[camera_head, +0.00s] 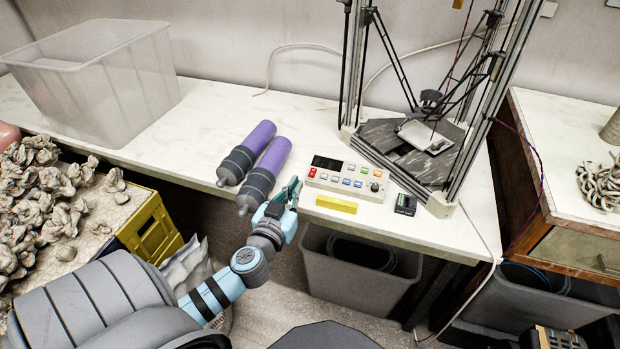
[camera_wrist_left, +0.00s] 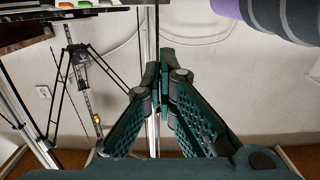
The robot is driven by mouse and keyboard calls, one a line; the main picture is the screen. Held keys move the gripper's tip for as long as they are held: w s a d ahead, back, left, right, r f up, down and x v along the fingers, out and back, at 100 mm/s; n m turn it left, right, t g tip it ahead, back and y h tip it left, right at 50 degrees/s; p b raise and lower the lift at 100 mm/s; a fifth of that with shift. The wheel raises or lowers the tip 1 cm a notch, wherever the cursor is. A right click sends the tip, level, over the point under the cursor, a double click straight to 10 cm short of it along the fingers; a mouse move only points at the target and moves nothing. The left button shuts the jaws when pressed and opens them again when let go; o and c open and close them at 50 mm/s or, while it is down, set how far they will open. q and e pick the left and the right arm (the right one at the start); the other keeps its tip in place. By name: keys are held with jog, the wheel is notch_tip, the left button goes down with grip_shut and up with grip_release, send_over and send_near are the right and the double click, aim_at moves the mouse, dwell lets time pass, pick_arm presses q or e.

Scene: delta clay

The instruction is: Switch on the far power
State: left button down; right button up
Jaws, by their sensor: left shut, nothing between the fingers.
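A white control panel (camera_head: 347,179) lies on the bench in front of the delta printer (camera_head: 415,135). It has a dark display, a red button (camera_head: 312,172), several coloured buttons and a dark knob (camera_head: 375,187). The panel's edge and some buttons also show at the top left of the left wrist view (camera_wrist_left: 85,13). A small black box with a green light (camera_head: 405,204) sits right of the panel. My left gripper (camera_head: 291,186) is shut and empty, just left of the panel at the bench's front edge; its fingertips meet in the wrist view (camera_wrist_left: 158,78). I cannot tell which control is the far power.
Two purple-and-grey cylinders (camera_head: 265,165) lie left of my gripper. A yellow block (camera_head: 336,204) lies before the panel. A clear bin (camera_head: 105,95) stands at the back left, and grey bins (camera_head: 360,285) stand under the bench. The bench behind the panel's left side is clear.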

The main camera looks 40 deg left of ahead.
pick_arm(q)
jog(key=shift+w, duration=0.15)
send_over(313, 172)
jog(key=v, duration=0.5)
jog(key=shift+w+f+b, duration=0.25)
jog(key=shift+f+b, duration=0.15)
jog(key=shift+f, duration=0.45)
jog(key=shift+w+f+b, duration=0.2)
jog(key=shift+f+b, duration=0.15)
jog(key=shift+f, duration=0.45)
jog(key=shift+w+f+b, duration=0.25)
jog(key=shift+f+b, duration=0.15)
jog(key=shift+f, duration=0.45)
